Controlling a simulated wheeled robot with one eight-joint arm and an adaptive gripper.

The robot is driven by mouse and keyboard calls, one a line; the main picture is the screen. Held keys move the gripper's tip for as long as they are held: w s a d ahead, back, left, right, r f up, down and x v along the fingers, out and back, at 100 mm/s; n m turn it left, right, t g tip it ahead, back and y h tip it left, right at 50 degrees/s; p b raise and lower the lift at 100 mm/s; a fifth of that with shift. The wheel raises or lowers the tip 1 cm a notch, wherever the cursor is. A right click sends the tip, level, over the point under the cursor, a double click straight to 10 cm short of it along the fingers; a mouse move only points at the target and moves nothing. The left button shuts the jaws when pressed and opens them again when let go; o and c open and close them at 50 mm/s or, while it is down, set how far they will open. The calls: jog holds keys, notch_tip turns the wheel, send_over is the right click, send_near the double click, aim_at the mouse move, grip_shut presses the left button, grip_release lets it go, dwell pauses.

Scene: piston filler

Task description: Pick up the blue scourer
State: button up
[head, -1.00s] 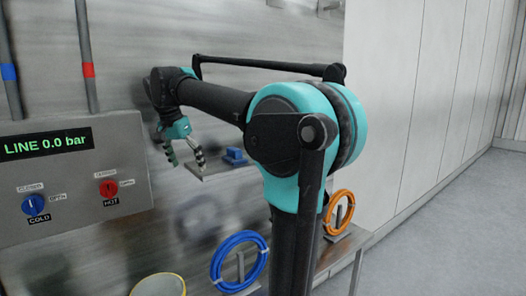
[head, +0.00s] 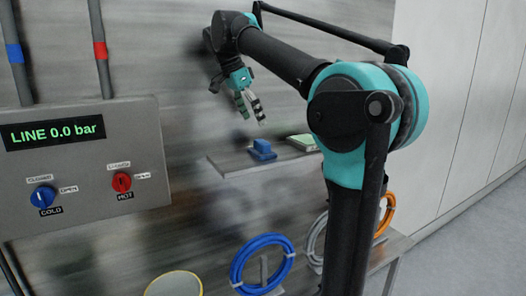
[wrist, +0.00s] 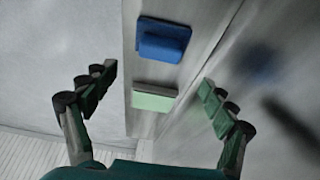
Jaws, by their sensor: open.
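The blue scourer (head: 262,150) is a small blue block with a raised grip, lying on a narrow metal shelf (head: 228,163) on the steel wall. It also shows in the wrist view (wrist: 163,40), near the top, ahead of the fingers. My gripper (head: 251,118) is open and empty, above the scourer and slightly left of it in the head view. In the wrist view my gripper's fingers (wrist: 162,92) stand wide apart, with the scourer beyond their tips and not touched.
A pale green pad (head: 303,142) lies on the same shelf, right of the scourer. A control panel (head: 85,165) with blue and red knobs is at left. Below hang a blue hose coil (head: 262,262), a grey one and an orange one. A yellow-rimmed container (head: 175,285) stands at the bottom.

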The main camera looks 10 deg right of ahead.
aim_at(262, 141)
jog(key=x, duration=0.9)
jog(key=shift+s+a+f, duration=0.1)
jog(key=shift+f, duration=0.15)
jog(key=shift+c, duration=0.3)
jog(key=c, duration=1.2)
jog(key=shift+o, duration=0.2)
jog(key=shift+r, duration=0.1)
notch_tip(262, 141, up, 20)
